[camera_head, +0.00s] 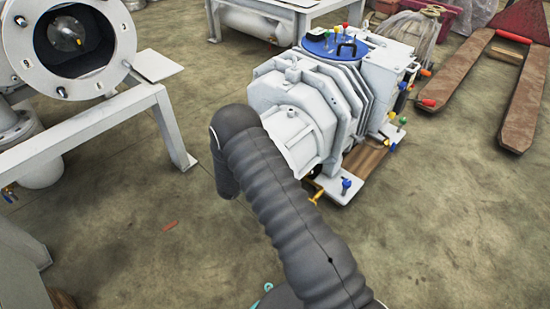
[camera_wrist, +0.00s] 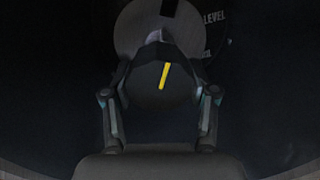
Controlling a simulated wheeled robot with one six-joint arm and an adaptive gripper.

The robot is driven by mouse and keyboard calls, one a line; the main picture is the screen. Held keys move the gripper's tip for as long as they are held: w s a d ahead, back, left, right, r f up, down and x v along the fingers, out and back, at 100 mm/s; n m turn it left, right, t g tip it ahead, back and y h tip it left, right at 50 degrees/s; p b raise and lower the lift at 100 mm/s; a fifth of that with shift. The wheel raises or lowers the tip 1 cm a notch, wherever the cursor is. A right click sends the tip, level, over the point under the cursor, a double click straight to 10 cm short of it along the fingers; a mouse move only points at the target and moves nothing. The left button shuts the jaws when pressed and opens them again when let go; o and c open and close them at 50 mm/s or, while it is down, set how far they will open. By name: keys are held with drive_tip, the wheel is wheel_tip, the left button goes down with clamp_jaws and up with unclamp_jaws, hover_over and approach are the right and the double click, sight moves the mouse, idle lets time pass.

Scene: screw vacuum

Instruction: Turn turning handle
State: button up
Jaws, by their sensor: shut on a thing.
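In the wrist view, my gripper (camera_wrist: 160,88) has its two fingers on either side of a dark rounded knob with a yellow stripe, which appears to be the turning handle (camera_wrist: 148,88). The fingers are shut on it. The yellow stripe stands nearly upright, with its top leaning slightly right. The view is dark, so the exact contact is hard to see. In the head view, my grey arm crosses in front of the white vacuum machine (camera_head: 290,95). My gripper and the held handle cannot be made out there.
In the head view, a white flanged machine (camera_head: 118,45) on a frame (camera_head: 165,115) stands left, and a pallet jack (camera_head: 525,100) right.

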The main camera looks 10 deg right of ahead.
drive_tip(key=shift+m+b, duration=1.1)
drive_tip(key=shift+m, duration=0.1)
drive_tip(key=o, duration=1.2)
drive_tip(key=shift+c, duration=0.2)
drive_tip(key=v, duration=1.2)
